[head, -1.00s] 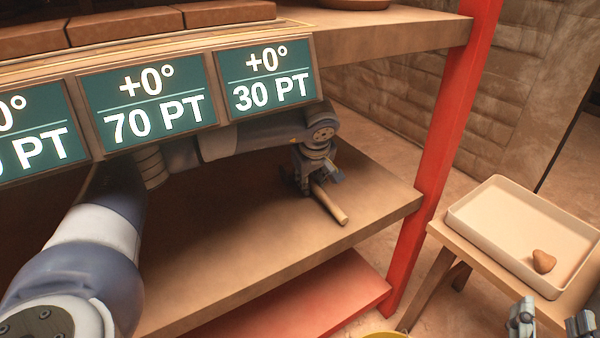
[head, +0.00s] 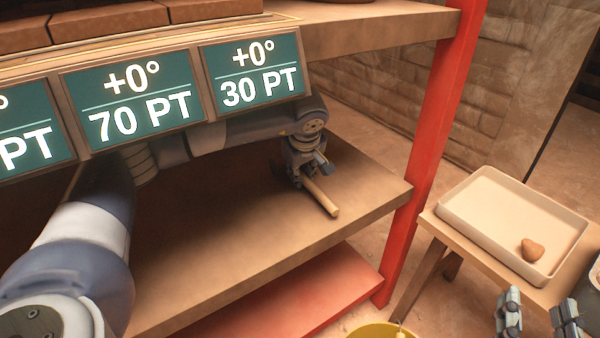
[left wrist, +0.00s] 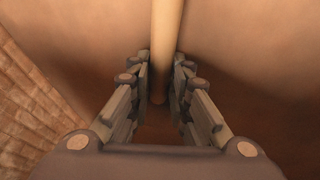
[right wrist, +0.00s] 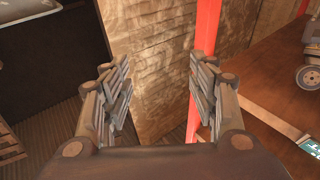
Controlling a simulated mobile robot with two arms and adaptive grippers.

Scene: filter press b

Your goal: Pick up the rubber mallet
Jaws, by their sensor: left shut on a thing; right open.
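The rubber mallet shows as a pale wooden handle (head: 321,198) on or just above the brown middle shelf (head: 365,195); I cannot tell if it touches. Its head cannot be made out. My left gripper (head: 306,178) reaches in under the signs and is shut on the handle. In the left wrist view the handle (left wrist: 166,40) runs between the fingers of my left gripper (left wrist: 161,85). My right gripper (head: 538,315) is at the lower right, open and empty, away from the mallet; it also shows open in the right wrist view (right wrist: 160,95).
Sign panels (head: 252,78) hang from the upper shelf above my left arm. A red post (head: 440,125) stands at the shelf's right end. A cream tray (head: 470,190) with a brown lump (head: 532,249) is on a side table. A yellow bucket (head: 385,330) is below.

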